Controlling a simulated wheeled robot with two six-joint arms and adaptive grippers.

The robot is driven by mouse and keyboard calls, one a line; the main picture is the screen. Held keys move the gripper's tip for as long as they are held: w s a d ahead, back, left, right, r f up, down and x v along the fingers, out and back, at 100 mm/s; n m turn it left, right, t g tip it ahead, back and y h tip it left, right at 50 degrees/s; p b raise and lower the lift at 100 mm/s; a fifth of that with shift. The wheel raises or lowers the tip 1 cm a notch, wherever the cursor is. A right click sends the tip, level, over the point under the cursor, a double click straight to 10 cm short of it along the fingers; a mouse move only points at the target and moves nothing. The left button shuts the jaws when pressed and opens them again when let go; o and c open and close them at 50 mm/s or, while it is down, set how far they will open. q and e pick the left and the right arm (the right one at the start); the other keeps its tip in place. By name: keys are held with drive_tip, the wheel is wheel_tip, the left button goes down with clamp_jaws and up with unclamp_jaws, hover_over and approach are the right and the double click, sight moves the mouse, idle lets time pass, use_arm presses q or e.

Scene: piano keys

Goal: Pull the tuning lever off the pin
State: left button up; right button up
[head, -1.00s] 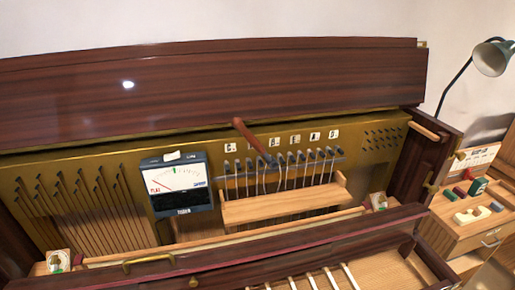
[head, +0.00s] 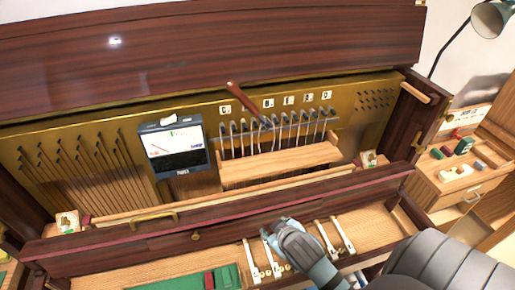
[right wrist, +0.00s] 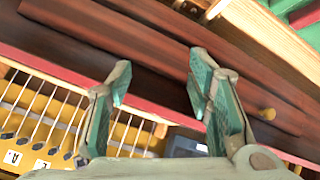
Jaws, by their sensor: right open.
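The tuning lever (head: 243,98) has a reddish-brown handle and a dark shaft. In the head view its lower end is at the row of tuning pins (head: 270,132), and the handle leans up and left. My right gripper (head: 277,228) is open and empty, over the keys well below and in front of the lever. In the right wrist view its two green-padded fingers (right wrist: 160,85) stand apart with nothing between them. I cannot make out the lever in that view. My left gripper is not in view.
A dark wooden rail (head: 225,228) crosses between my right gripper and the pins. A pale wooden ledge (head: 280,166) sits below the pins. A tuning meter (head: 174,146) stands to their left. A desk lamp (head: 490,20) and side cabinet (head: 470,205) are at the right.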

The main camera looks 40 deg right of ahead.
sight(249, 106)
drive_tip(key=w+d+r+n+t+h, duration=0.1)
drive_tip(key=w+d+r+t+h, duration=0.3)
drive_tip(key=w+r, duration=0.6)
drive_tip(key=w+d+r+n+t+y, duration=0.1)
drive_tip(key=w+r+t, duration=0.5)
drive_tip(key=r, duration=0.8)
drive_tip(key=shift+g, duration=0.4)
drive_tip(key=b+x, duration=0.2)
drive_tip(key=x, duration=0.7)
drive_tip(key=shift+w, duration=0.25)
drive_tip(key=shift+r, duration=0.1)
drive_tip(key=shift+s, duration=0.1)
drive_tip(key=c, duration=0.7)
